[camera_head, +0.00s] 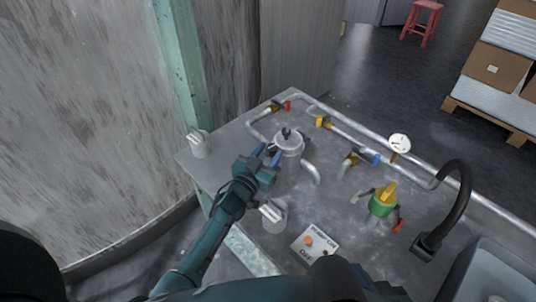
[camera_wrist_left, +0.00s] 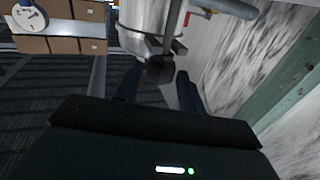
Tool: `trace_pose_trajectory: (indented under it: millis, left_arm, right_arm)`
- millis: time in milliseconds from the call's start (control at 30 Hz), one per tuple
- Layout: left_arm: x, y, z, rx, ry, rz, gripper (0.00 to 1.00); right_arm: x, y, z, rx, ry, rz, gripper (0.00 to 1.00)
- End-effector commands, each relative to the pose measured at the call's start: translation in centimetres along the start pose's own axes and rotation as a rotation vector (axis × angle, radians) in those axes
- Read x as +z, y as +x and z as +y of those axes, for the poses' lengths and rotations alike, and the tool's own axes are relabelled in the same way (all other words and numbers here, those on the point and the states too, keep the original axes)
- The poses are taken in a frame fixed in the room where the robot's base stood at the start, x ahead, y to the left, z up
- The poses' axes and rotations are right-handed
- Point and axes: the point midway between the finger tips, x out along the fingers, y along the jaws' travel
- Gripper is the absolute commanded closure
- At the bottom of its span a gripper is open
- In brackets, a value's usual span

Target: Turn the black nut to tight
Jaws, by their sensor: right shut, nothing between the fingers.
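The black nut (camera_head: 286,132) sits on top of a round grey metal pot (camera_head: 289,147) on the bench. In the left wrist view the dark nut (camera_wrist_left: 160,68) is just beyond my fingertips, roughly in line with the gap. My left gripper (camera_head: 267,154) is beside the pot's near left side, fingers pointing at it. The left wrist view shows its two fingers (camera_wrist_left: 158,90) apart with nothing between them. I cannot tell whether a finger touches the pot. My right gripper (camera_head: 383,290) is low at the bottom edge, mostly cut off, shut and empty.

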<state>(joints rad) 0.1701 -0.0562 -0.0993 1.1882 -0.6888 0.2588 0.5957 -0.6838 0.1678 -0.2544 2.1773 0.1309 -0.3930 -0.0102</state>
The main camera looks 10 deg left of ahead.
Motion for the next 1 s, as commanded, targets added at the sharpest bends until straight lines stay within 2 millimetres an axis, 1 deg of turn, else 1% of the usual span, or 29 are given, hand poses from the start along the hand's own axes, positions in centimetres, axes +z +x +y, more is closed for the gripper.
trace_pose_trajectory:
  millis: [167, 533, 767, 1000]
  left_arm:
    - [0.0, -0.02, 0.01, 0.0, 0.0, 0.0, 0.61]
    - [0.02, -0.05, 0.01, 0.0, 0.0, 0.0, 0.92]
    - [-0.04, -0.06, -0.06, 0.019, 0.001, 0.0, 0.93]
    - [-0.12, -0.07, -0.54, 0.128, 0.008, 0.001, 0.93]
  right_arm:
    - [-0.17, -0.02, 0.0, 0.0, 0.001, 0.003, 1.0]
    - [-0.16, -0.01, 0.0, 0.0, 0.0, 0.003, 1.0]
    - [-0.27, -0.1, -0.02, 0.001, -0.002, 0.001, 1.0]
    - [-0.71, -0.46, -0.07, 0.006, -0.015, -0.009, 1.0]
